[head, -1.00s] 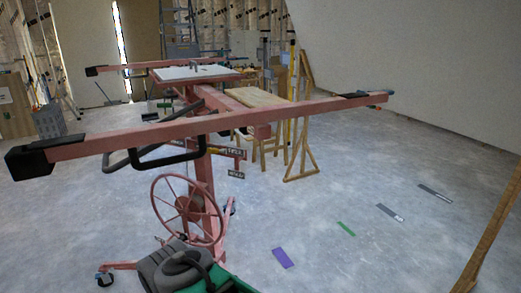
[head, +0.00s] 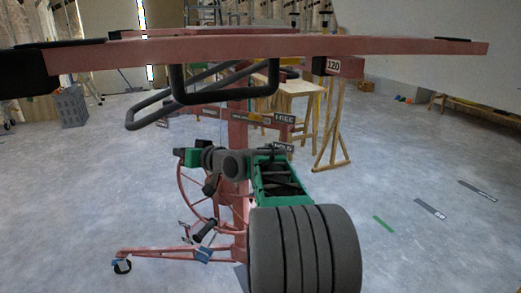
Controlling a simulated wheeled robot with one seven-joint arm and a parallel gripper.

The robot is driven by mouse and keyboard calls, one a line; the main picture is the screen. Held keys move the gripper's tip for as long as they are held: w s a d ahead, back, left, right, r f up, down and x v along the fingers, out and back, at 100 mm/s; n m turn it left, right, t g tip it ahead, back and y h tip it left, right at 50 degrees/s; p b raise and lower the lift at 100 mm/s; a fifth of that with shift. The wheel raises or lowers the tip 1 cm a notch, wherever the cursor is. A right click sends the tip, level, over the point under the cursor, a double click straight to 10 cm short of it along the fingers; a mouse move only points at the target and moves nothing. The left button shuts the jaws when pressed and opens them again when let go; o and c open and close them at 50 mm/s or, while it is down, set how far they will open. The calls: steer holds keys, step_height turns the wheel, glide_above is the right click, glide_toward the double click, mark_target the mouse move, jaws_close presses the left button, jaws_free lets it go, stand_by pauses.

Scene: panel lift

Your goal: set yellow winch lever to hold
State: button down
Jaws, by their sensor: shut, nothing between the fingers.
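The winch stand is a pink-red post (head: 238,130) with a large spoked hand wheel (head: 184,190) low on its left side. A small yellow piece (head: 266,119), which looks like the lever, shows on the crossbar just left of the FREE label (head: 285,118). The HOLD label (head: 283,147) sits lower, just above my arm. My arm crosses in front of the post, and its dark end with my gripper (head: 182,153) is to the left of the post, apart from the yellow piece. My gripper is shut and empty; its fingers are small and hard to make out.
A long pink beam (head: 370,47) spans the view above my arm, with a black bent handle (head: 225,97) below it. A wooden trestle (head: 330,130) stands behind to the right. A caster leg (head: 170,255) reaches left. The floor at right is open.

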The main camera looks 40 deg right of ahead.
steer(key=d+f+m+t+b, duration=0.2)
steer(key=d+t+b, duration=0.2)
steer(key=d, duration=0.9)
steer(key=m+t+h+b, duration=0.4)
steer(key=t, duration=0.3)
glide_toward(260, 119)
steer(key=s+d+r, duration=0.2)
steer(key=s+r, duration=0.1)
steer(key=r, duration=0.1)
steer(key=w+a+r, duration=0.1)
steer(key=w+r, duration=0.2)
steer(key=w, duration=0.5)
steer(key=shift+a+r+p, duration=0.2)
steer(key=shift+r+p, duration=0.15)
